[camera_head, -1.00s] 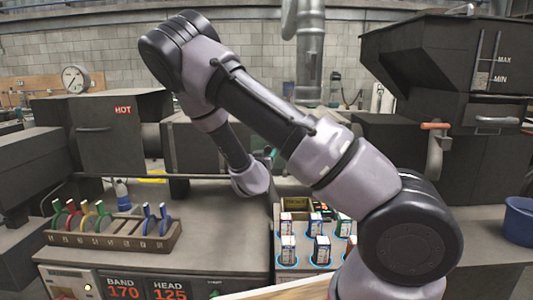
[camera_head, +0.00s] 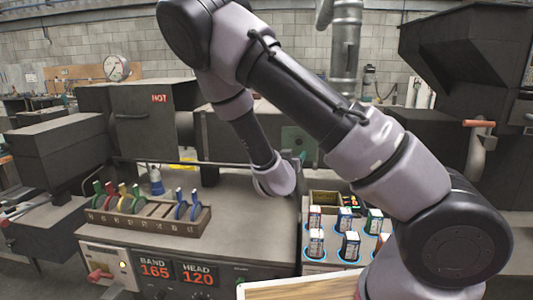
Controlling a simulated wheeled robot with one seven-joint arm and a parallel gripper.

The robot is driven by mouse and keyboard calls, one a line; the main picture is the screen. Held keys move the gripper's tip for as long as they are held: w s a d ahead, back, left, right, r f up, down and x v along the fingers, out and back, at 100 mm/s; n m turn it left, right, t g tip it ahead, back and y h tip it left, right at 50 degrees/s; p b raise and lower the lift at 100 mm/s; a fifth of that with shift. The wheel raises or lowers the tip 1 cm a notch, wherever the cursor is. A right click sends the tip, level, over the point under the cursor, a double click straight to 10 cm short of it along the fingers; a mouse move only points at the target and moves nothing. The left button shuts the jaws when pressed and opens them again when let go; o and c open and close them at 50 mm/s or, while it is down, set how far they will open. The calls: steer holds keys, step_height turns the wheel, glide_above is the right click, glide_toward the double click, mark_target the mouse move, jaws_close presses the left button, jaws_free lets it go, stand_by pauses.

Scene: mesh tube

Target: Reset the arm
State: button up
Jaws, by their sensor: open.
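My arm rises from the lower right, bends at the upper left and comes down to its wrist (camera_head: 274,178) above the middle of the bench. My gripper (camera_head: 299,160) is mostly hidden behind the wrist; only a small dark part shows, pointing away toward the machine. It is open, and I see nothing held in it. The wrist is between the tool rack (camera_head: 148,214) on the left and the tray of small boxes (camera_head: 307,258) on the right.
The rack holds red, yellow, green and blue handled tools. A blue-capped bottle (camera_head: 156,182) stands behind it. A dark machine marked HOT (camera_head: 158,98) is at the back left; a dark hopper (camera_head: 465,60) is at the right. A control panel (camera_head: 165,270) is in front. Bare bench lies between rack and tray.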

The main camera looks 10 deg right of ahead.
steer(key=s+r+m+g+y, duration=0.3)
steer(key=s+r+g+y, duration=0.55)
steer(key=r, duration=0.55)
steer(key=s+d+r+n, duration=0.1)
steer(key=s+r, duration=0.3)
steer(key=s, duration=0.5)
steer(key=s+d+r+n, duration=0.1)
steer(key=s+d+r, duration=0.2)
steer(key=s, duration=0.6)
step_height(320, 180, up, 2)
steer(key=shift+d+r+n+y, duration=0.15)
steer(key=shift+d+n+y, duration=0.05)
steer(key=shift+n+y, duration=0.25)
steer(key=shift+a, duration=0.15)
